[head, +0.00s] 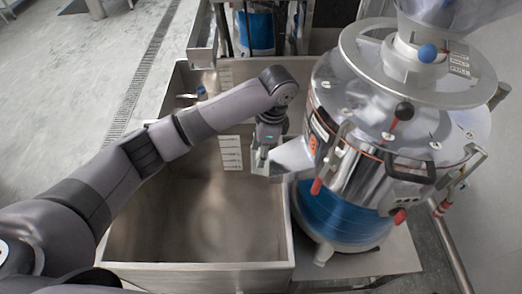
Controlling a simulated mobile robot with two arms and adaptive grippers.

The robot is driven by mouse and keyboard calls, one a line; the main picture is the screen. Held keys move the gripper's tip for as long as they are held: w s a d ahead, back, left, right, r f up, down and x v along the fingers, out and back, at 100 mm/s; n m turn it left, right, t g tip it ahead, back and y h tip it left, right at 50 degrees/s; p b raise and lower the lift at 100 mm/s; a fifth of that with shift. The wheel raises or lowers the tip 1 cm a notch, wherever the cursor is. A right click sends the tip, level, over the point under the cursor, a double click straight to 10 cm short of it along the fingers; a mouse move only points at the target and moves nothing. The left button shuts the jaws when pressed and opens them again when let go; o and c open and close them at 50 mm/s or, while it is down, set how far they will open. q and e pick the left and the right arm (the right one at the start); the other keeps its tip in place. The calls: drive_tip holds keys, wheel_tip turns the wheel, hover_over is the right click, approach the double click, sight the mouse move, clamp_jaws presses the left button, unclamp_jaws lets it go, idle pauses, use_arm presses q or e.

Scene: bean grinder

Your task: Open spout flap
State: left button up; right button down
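The bean grinder (345,165) stands at the right, a large steel drum with a wide lid, red-tipped clamps and a blue lower body. Its metal spout (292,158) sticks out to the left over the steel bin. My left arm reaches in from the left, and my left gripper (262,160) points down at the spout's outer end. The gripper covers that end, so the flap cannot be made out. Whether the fingers touch the spout or are closed is too small to tell. My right gripper is not in view.
An open, empty-looking steel bin (200,215) sits below the spout, with a white label (231,153) on its inner wall. Another blue machine (258,32) stands behind. A drain grate (140,75) runs along the clear floor at left.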

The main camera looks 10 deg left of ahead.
use_arm(q)
drive_tip(key=shift+r, duration=0.1)
wheel_tip(320, 180, up, 12)
drive_tip(key=d, duration=0.1)
drive_tip(key=shift+w+d, duration=0.25)
drive_tip(key=shift+d, duration=0.15)
drive_tip(key=shift+f, duration=0.2)
idle(0.3)
